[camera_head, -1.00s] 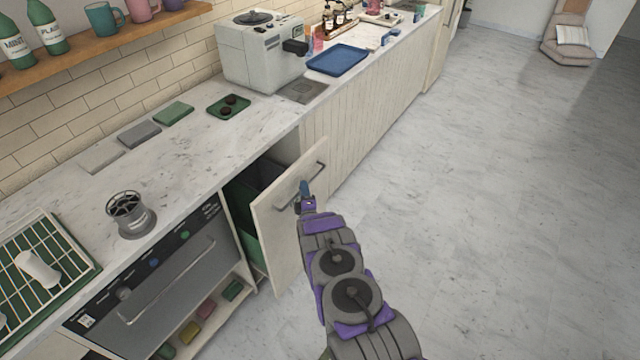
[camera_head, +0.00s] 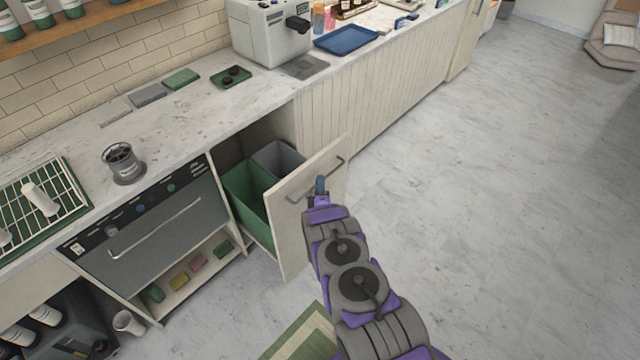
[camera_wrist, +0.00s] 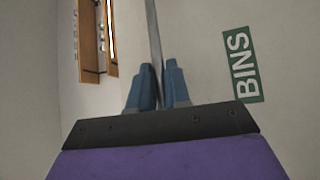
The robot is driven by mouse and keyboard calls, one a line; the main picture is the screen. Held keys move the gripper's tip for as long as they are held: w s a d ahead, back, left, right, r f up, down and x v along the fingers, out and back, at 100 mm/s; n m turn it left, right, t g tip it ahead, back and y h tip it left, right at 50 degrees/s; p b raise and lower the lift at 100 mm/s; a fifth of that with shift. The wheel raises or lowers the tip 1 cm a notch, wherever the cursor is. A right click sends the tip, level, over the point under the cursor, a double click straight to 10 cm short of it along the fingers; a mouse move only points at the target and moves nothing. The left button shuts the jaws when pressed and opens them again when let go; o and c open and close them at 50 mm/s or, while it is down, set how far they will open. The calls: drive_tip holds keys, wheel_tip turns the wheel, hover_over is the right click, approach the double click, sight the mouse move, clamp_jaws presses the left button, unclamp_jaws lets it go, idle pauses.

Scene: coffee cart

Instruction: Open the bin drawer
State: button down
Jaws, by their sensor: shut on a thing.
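The bin drawer (camera_head: 297,226) stands pulled out from under the counter, with its pale front panel away from the cabinet. A green bin (camera_head: 247,193) and a grey bin (camera_head: 279,158) show inside it. The drawer's metal bar handle (camera_head: 331,171) runs across the outer face of the panel. My gripper (camera_head: 320,187) is at the handle, and in the wrist view its blue fingers (camera_wrist: 158,88) are shut on the bar. A green "BINS" label (camera_wrist: 241,66) is on the panel to the right of the fingers.
An oven-like appliance (camera_head: 150,225) sits left of the drawer. A green mat (camera_head: 305,340) lies on the floor.

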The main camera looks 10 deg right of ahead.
drive_tip(key=shift+d+h, duration=0.3)
drive_tip(key=shift+d, duration=0.15)
drive_tip(key=c, duration=1.2)
unclamp_jaws()
drive_tip(key=shift+w+d, duration=0.1)
drive_tip(key=shift+d, duration=0.15)
drive_tip(key=shift+d+p+v, duration=0.2)
drive_tip(key=shift+p+v, duration=1.4)
drive_tip(key=shift+v, duration=7.1)
drive_tip(key=shift+a, duration=0.15)
